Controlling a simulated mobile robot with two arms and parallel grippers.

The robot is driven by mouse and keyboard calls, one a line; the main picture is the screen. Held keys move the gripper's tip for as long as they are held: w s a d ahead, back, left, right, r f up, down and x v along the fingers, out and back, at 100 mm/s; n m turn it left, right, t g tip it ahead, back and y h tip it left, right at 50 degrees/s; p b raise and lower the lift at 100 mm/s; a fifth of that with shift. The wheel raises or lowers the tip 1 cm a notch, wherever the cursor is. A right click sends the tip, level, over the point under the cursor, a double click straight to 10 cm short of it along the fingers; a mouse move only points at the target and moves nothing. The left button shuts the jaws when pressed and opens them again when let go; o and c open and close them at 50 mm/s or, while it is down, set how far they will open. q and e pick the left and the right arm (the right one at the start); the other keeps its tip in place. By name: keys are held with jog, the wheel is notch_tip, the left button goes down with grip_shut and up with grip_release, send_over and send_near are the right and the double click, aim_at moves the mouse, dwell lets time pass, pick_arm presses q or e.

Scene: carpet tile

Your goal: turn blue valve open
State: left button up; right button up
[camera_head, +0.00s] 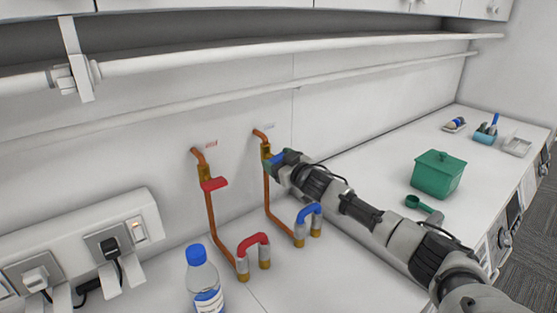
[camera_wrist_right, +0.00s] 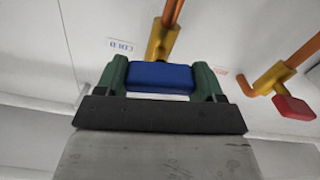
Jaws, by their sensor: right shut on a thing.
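The blue valve handle (camera_wrist_right: 160,77) sits between the two green fingers of my right gripper (camera_wrist_right: 163,80) in the right wrist view, and the gripper is shut on it. Its brass body (camera_wrist_right: 161,42) and a copper pipe show just beyond, beside a label (camera_wrist_right: 121,45) reading COLD. In the head view my right gripper (camera_head: 275,161) is at the right-hand pipe's brass valve (camera_head: 265,150), and only a bit of blue shows there. The handle's exact angle is hard to read. My left gripper is not in view.
A red valve handle (camera_head: 214,184) is on the pipe to the left. Red (camera_head: 253,241) and blue (camera_head: 309,210) bent pipe tops stand on the counter below. A water bottle (camera_head: 204,280), sockets (camera_head: 106,241) and a green box (camera_head: 438,174) are also there. A rail (camera_head: 200,58) runs above.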

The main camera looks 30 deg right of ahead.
jog(key=n, duration=0.3)
jog(key=shift+n+p, duration=0.3)
jog(key=shift+p, duration=0.05)
jog(key=n, duration=0.4)
jog(key=shift+n, duration=0.3)
jog(key=n, duration=0.4)
jog(key=shift+p, duration=0.35)
jog(key=shift+n, duration=1.7)
jog(key=shift+a+f, duration=0.1)
jog(key=o, duration=0.9)
jog(key=shift+o, duration=0.2)
jog(key=shift+s, duration=0.1)
